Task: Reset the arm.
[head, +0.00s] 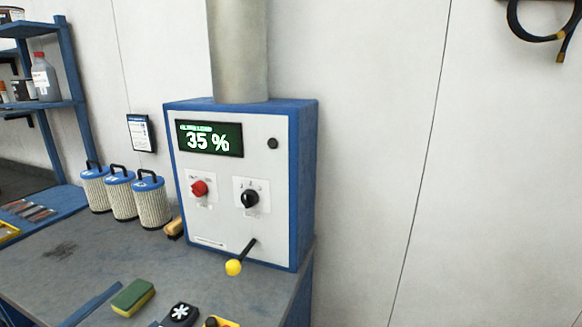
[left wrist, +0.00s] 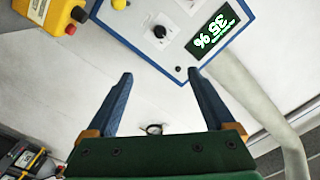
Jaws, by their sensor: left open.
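My left gripper (left wrist: 160,95) shows in the left wrist view, with two blue fingers spread apart on a green body. It is open, with nothing between its fingertips. I cannot make it out in the head view. A blue-edged control box (head: 306,180) stands on the bench, its display reading 35 %. It bears a red knob (head: 199,188), a black knob (head: 250,198) and a black lever with a yellow ball end (head: 233,267). The box also shows upside down in the left wrist view (left wrist: 185,48), beyond the fingertips. My right gripper is in neither view.
Several white filter cartridges (head: 152,205) stand left of the box. A green and yellow sponge (head: 133,297) lies on the grey bench (head: 70,265). A blue shelf (head: 68,75) is at left. A hose (head: 515,25) hangs on the wall, which is otherwise mostly bare right of the box.

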